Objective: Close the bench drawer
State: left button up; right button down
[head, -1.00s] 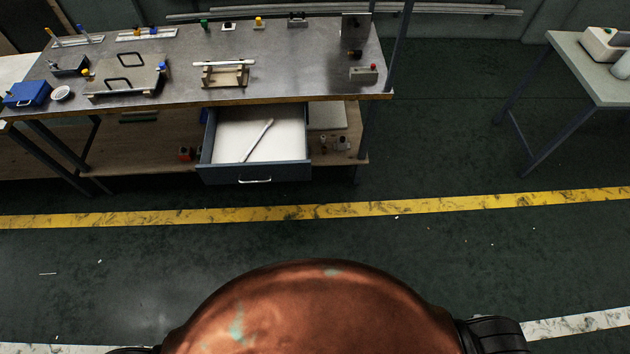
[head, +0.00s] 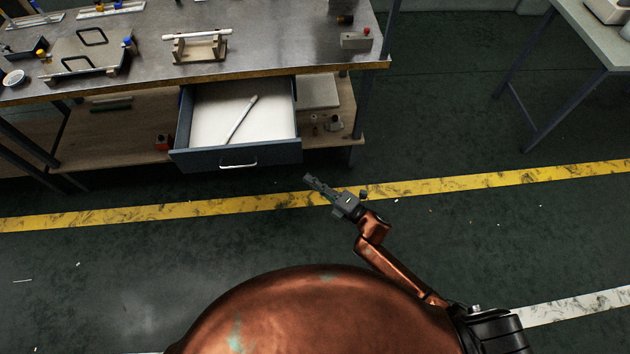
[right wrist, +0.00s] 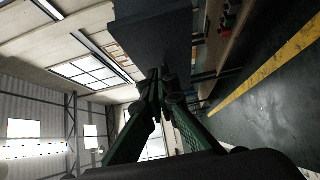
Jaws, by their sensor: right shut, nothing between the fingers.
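The bench drawer (head: 238,155) is pulled out from under the workbench, with a grey-blue front, a pale handle (head: 238,165) and a white inside. A white stick-like item lies in it. My right gripper (head: 309,181) is shut and empty, in front of the drawer and to the right of its front's right end, apart from it in the head view. In the right wrist view its fingers (right wrist: 158,78) meet, with a dark flat panel (right wrist: 155,35), probably the drawer, beyond them. My left gripper is not in view.
The workbench top (head: 270,50) carries a wooden stand, a plate with handles and a small box with a red button. A lower shelf (head: 85,145) holds small items. A second table (head: 585,50) stands at the right. The floor with the yellow line (head: 450,186) is clear.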

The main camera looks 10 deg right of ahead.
aim_at(287, 155)
jog(key=w+a, duration=0.1)
jog(key=w, duration=0.1)
jog(key=w+a+b, duration=0.1)
jog(key=w, duration=0.2)
jog(key=w+a, duration=0.2)
jog(key=shift+w+f, duration=0.15)
jog(key=shift+w, duration=0.15)
jog(key=shift+w+b, duration=0.35)
jog(key=shift+w, duration=0.15)
